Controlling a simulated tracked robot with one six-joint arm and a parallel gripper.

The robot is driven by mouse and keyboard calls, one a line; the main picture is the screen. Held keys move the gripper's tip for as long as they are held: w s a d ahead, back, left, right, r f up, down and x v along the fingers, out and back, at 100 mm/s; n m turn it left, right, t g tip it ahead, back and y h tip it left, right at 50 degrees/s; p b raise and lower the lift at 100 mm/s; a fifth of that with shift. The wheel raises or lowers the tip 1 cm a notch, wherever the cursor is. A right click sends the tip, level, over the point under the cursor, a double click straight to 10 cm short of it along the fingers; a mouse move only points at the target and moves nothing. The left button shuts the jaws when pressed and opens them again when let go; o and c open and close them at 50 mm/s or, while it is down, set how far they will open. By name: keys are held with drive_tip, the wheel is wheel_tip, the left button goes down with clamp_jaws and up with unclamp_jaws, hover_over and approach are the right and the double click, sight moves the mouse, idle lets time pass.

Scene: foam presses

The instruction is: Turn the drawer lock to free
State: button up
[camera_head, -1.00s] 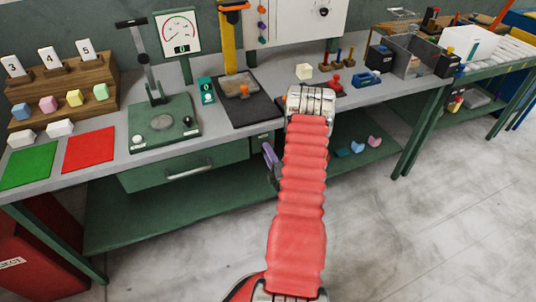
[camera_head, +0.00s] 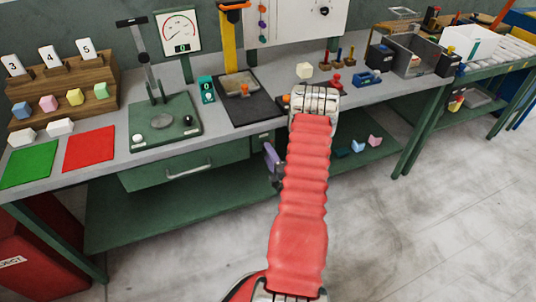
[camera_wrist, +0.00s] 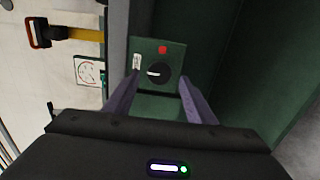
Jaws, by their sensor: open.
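The drawer lock's round black knob (camera_wrist: 158,72) sits on a dark green plate (camera_wrist: 172,90) in the wrist view, with a white pointer mark directed left. A red square is above the knob and a small white label is at its upper left. My gripper (camera_wrist: 160,98) is open, its two purple fingers on either side of the lower part of the plate. I cannot tell whether they touch anything. In the head view my gripper (camera_head: 270,158) shows as a purple finger beside my red-sleeved arm, below the bench edge. The green drawer (camera_head: 185,166) with its pale handle is shut, left of my gripper.
The grey bench top (camera_head: 225,128) lies above my gripper, bearing a press (camera_head: 165,125), a dark mat and a teal counter (camera_head: 207,89). A lower green shelf (camera_head: 150,212) runs beneath the drawer. The floor in front is clear.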

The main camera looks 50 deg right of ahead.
drive_tip(key=v, duration=1.2)
drive_tip(key=shift+s+f, duration=0.1)
drive_tip(key=shift+f, duration=0.05)
idle(0.3)
drive_tip(key=s+a+f+m+g+y, duration=0.25)
drive_tip(key=s+f+m+g, duration=0.2)
drive_tip(key=f, duration=0.25)
drive_tip(key=s+a+f+m+g+y, duration=0.1)
drive_tip(key=s+f+m+g+y, duration=0.2)
drive_tip(key=f+m+g, duration=0.35)
drive_tip(key=w+a+r+m+g+y, duration=0.1)
drive_tip(key=a+r+m, duration=0.1)
drive_tip(key=a+r, duration=0.45)
drive_tip(key=w+a+r+m+g+y, duration=0.1)
drive_tip(key=w+a+r+m+g, duration=0.15)
drive_tip(key=r, duration=0.65)
drive_tip(key=w+a+r+m+g, duration=0.1)
drive_tip(key=a+r, duration=0.4)
drive_tip(key=r, duration=0.3)
drive_tip(key=w+a+r+n+t+y, duration=0.1)
drive_tip(key=a+r+n+t, duration=0.3)
drive_tip(key=a+r, duration=1.8)
drive_tip(key=shift+w+a+r+t+y, duration=0.35)
drive_tip(key=shift+a+t, duration=0.5)
drive_tip(key=shift+a, duration=0.2)
